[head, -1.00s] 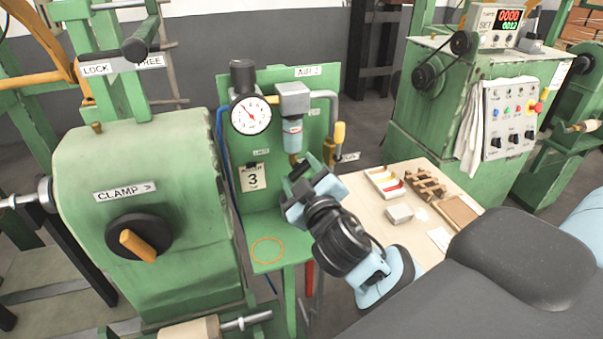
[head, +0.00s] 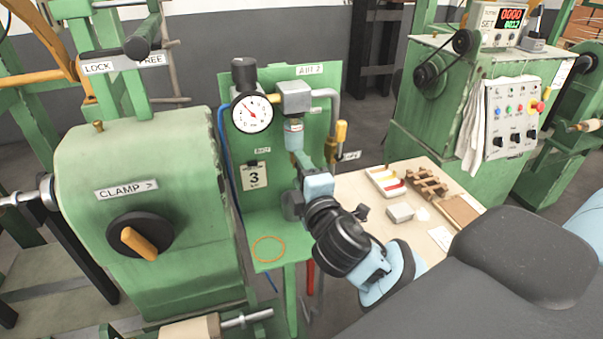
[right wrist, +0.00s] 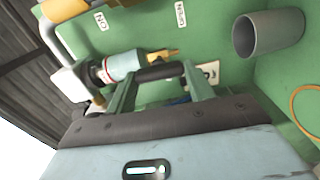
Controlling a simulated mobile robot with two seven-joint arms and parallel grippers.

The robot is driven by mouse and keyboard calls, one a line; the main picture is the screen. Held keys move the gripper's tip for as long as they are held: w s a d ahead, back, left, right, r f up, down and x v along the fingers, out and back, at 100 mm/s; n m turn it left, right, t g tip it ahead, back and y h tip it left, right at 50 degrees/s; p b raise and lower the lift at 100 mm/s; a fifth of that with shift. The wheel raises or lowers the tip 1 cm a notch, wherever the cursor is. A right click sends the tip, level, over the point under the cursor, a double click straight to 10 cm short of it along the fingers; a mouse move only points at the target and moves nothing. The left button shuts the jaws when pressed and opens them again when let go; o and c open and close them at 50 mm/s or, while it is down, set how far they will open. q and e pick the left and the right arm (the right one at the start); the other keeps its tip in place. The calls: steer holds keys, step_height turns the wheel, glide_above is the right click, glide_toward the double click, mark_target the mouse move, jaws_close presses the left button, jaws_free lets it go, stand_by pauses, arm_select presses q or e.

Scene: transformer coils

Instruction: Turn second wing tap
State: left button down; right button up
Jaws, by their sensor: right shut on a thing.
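The wing tap (right wrist: 160,73) looks like a short dark bar beside the brass tip (right wrist: 165,53) of the filter unit, in the right wrist view. My right gripper (right wrist: 158,78) has its two green fingers at either end of this bar and is shut on it. In the head view my right gripper (head: 300,168) is just below the filter bowl (head: 293,133) on the green panel, and its body hides the tap. The bowl also shows in the right wrist view (right wrist: 124,64). My left gripper is in neither view.
A round gauge (head: 251,113) sits left of the filter. A yellow-handled valve (head: 341,131) is close on the right. A grey hollow cylinder (right wrist: 268,35) is near my fingers. The green clamp machine (head: 150,190) stands left; a pale table (head: 395,232) with small parts lies right.

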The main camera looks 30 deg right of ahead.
steer(key=shift+n, duration=0.5)
steer(key=o, duration=1)
steer(key=shift+v, duration=3.95)
